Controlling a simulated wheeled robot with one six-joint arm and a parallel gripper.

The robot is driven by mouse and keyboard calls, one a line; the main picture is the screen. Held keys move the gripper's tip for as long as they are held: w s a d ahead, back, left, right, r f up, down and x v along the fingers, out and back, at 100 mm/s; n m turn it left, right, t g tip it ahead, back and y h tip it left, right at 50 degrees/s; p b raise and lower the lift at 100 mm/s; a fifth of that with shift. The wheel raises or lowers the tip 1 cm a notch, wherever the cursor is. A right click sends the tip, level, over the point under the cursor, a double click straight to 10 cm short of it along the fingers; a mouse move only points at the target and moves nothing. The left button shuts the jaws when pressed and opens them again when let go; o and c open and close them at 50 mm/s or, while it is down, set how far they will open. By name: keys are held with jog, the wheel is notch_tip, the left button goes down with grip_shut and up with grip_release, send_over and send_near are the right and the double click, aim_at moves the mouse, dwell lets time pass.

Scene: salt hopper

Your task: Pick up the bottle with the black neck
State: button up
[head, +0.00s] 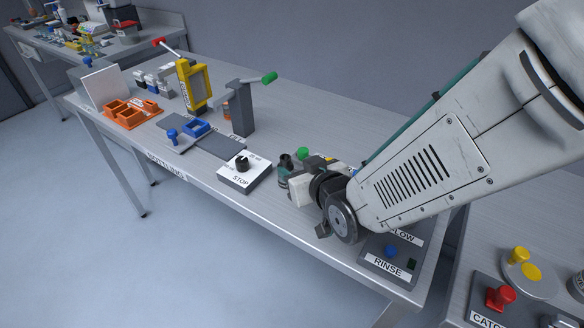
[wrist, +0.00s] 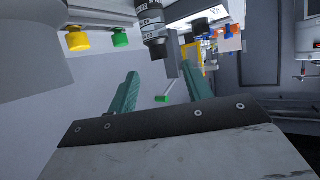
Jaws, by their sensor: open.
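In the wrist view a bottle (wrist: 150,14) with a pale printed label and black neck (wrist: 157,48) shows at the top, neck pointing down in the picture. My gripper (wrist: 162,80) is open and empty, its two teal fingers apart. The neck lies roughly in line with the gap, above the fingertips in the picture and not between them. In the head view a dark neck (head: 286,160) shows just past my gripper, near a teal finger; most of the bottle's body is hidden there.
A STOP dial box (head: 244,172) stands left of my gripper, with a grey lever post (head: 242,112) behind it. A green-topped item (head: 302,153) is close beside the neck. Yellow (wrist: 77,40) and green (wrist: 120,38) knobs show in the wrist view. A RINSE panel (head: 388,262) lies below my arm.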

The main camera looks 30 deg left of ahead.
aim_at(288, 161)
jog(key=x, duration=0.7)
jog(key=shift+w+a+f, duration=0.15)
jog(key=shift+w+a, duration=0.1)
jog(key=c, duration=1.1)
